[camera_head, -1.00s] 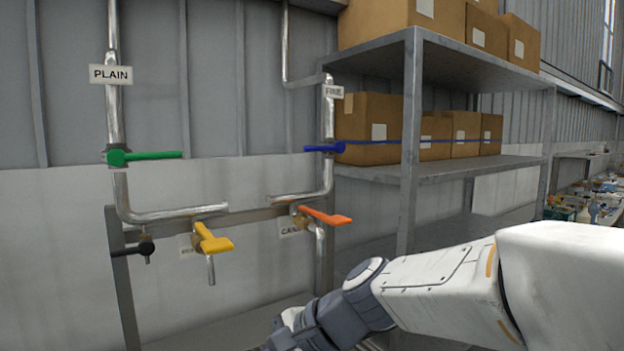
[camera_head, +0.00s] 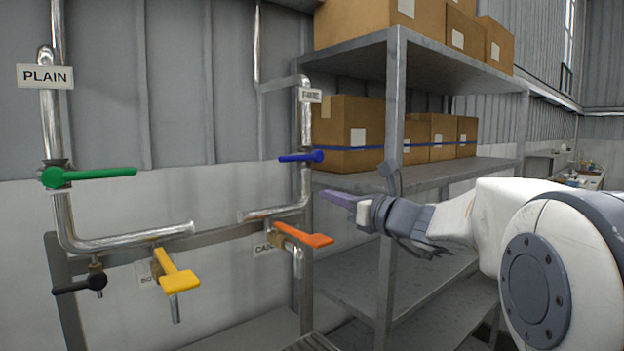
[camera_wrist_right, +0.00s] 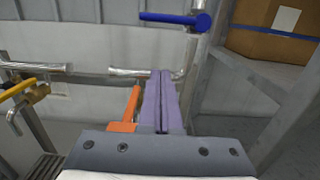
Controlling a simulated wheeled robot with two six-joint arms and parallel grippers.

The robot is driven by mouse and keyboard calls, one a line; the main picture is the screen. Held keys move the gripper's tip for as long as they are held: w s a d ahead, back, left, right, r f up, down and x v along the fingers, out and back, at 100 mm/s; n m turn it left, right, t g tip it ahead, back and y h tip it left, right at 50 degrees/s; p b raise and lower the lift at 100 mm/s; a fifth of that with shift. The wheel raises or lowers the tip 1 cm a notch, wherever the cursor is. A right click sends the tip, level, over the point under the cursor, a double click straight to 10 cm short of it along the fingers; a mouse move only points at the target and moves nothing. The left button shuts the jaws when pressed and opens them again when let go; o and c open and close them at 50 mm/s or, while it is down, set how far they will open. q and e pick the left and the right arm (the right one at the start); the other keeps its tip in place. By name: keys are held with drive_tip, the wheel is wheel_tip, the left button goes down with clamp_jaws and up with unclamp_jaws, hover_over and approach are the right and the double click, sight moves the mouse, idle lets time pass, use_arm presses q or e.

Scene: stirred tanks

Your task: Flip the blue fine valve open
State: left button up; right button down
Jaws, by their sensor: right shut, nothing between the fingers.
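The handle lies crosswise to the pipe and points left. It also shows at the top of the right wrist view (camera_wrist_right: 174,19), ahead of the fingers. My right gripper (camera_head: 324,195) is shut and empty, to the right of and below the blue handle, apart from it. Its purple fingers also show in the right wrist view (camera_wrist_right: 163,77), pressed together. My left gripper is not in view.
An orange handle (camera_head: 304,234) is just below my right gripper. A yellow handle (camera_head: 178,275), a black handle (camera_head: 80,284) and a green handle (camera_head: 95,174) are further left. A metal shelf (camera_head: 395,100) with cardboard boxes (camera_head: 352,135) stands close behind and right.

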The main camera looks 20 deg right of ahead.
sight(299, 158)
drive_tip(key=w+a+r+p, duration=0.4)
drive_tip(key=w+p, duration=0.2)
drive_tip(key=w, duration=0.3)
drive_tip(key=shift+w+r+p, duration=0.2)
drive_tip(key=shift+p, duration=0.2)
drive_tip(key=shift+a, duration=0.15)
